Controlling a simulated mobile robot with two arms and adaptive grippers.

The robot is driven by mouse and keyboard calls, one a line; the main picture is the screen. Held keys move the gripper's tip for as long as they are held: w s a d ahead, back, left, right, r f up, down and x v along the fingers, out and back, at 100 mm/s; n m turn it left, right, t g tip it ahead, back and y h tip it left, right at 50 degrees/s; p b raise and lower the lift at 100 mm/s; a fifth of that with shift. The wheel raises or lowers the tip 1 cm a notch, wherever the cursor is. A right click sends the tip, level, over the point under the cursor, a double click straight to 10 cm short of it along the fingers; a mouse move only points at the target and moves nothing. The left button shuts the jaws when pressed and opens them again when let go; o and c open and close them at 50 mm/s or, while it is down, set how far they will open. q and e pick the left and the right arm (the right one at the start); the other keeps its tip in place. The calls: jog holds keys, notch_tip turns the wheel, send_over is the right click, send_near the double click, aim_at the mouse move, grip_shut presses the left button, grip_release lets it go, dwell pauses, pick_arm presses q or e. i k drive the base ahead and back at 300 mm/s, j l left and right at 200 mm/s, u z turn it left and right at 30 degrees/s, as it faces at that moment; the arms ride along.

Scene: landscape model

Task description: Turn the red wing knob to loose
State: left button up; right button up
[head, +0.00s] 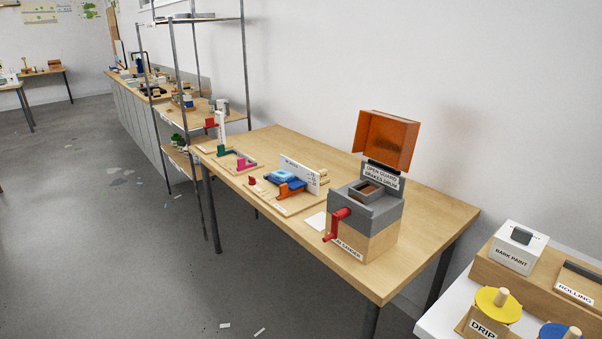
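Several red parts show on the wooden table, and I cannot tell for certain which is the red wing knob. A small red part (211,123) sits beside a white upright post (220,127) at the table's far left end. Another small red part (252,180) lies on a wooden board near the table's front edge. A red crank handle (335,227) sticks out of the front of a grey and wood box (368,222). No "loose" marking is readable. Neither of my grippers is in view.
The wooden table (425,205) stands along the wall. The box has a raised orange guard (386,140). A white-topped table at the lower right holds a bark paint box (517,248) and a yellow disc (497,303). A metal shelf rack (205,108) stands behind. Floor at left is open.

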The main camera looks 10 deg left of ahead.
aim_at(252, 181)
jog(key=i+j+z, duration=0.25)
jog(key=z, duration=0.15)
jog(key=i+j+z, duration=0.2)
jog(key=j+z, duration=0.15)
jog(key=i+j+z, duration=0.15)
jog(key=j+z, duration=0.25)
jog(key=j, duration=0.15)
